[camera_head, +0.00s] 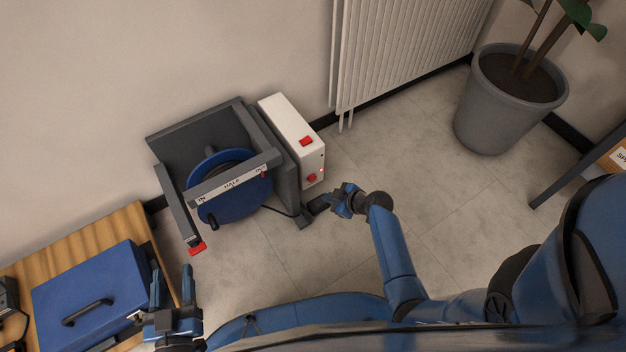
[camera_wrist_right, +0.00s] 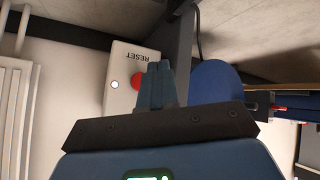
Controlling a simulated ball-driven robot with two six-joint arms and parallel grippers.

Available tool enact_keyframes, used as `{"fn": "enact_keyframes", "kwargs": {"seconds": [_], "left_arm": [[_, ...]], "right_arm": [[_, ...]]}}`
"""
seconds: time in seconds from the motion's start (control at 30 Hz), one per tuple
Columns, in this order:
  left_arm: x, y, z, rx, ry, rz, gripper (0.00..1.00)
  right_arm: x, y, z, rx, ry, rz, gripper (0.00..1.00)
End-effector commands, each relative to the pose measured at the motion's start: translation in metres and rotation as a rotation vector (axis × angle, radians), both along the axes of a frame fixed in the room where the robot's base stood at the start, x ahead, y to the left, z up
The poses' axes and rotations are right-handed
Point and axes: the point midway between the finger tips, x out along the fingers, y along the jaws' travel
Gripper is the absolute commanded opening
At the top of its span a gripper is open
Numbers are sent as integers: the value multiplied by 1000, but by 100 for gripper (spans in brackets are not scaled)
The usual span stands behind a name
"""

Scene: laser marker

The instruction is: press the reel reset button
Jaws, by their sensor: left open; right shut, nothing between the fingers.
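The red reset button (camera_head: 311,178) is on the front face of the white box (camera_head: 290,126) beside the reel. In the right wrist view the button (camera_wrist_right: 137,81) sits under the word RESET, with a small pale light beside it. My right gripper (camera_head: 317,205) is shut and empty, just in front of and below the box in the head view. Its fingertips (camera_wrist_right: 158,65) partly overlap the button's edge in the wrist view; I cannot tell whether they touch it. My left gripper (camera_head: 172,278) is open and empty near the wooden table.
A blue reel (camera_head: 232,206) sits in a dark grey frame (camera_head: 172,198) with a red-tipped arm. A red switch (camera_head: 306,141) is on the box's top. A blue case (camera_head: 95,292) lies on the wooden table (camera_head: 125,222). A radiator (camera_head: 400,45) and potted plant (camera_head: 490,115) stand behind. Floor between is clear.

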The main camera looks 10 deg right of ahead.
Motion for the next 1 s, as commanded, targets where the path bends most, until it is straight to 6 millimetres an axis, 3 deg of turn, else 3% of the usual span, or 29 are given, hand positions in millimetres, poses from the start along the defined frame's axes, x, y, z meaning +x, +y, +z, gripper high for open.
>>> {"fn": "enact_keyframes", "kwargs": {"seconds": [0.4,1.0], "left_arm": [[0,0,-16,0,0,0,50],[0,0,-18,0,0,0,50]], "right_arm": [[38,14,-1,0,-2,2,0],[43,16,0,0,0,0,0]]}}
